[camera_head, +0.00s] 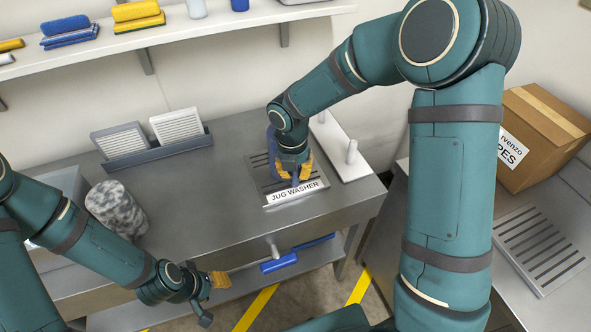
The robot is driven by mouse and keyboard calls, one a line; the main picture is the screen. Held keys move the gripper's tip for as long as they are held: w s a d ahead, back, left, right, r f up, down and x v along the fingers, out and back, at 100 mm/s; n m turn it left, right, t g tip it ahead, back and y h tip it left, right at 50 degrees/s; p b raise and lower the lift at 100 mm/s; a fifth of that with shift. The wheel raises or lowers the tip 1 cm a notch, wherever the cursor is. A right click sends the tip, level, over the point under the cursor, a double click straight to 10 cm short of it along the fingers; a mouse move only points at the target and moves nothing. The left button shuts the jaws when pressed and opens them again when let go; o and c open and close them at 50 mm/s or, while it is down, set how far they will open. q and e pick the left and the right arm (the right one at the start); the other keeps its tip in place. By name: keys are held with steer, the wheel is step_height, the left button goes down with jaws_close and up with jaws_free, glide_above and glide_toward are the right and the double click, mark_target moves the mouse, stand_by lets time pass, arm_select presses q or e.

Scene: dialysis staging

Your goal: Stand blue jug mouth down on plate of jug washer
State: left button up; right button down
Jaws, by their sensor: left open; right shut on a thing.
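The jug washer (257,185) is a slotted metal plate set in the steel counter, with a "JUG WASHER" label along its front edge. My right gripper (294,176) is low over this plate, its yellow fingers shut on the blue jug (271,144). Only slivers of the jug show at the left of my wrist and by the fingers; my arm hides the rest. I cannot tell which way its mouth points or whether it touches the plate. My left gripper (212,299) is open and empty, in front of the counter at lower left.
A white board with pegs (342,148) stands right of the washer. A grey rack with white panels (155,147) is at the back left. A mottled grey object (117,209) stands near my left arm. A blue-headed tool (279,263) is below the counter. The middle counter is clear.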

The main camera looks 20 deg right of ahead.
steer(key=c, duration=0.9)
jaws_free()
steer(key=shift+c, duration=0.2)
steer(key=shift+f, duration=0.1)
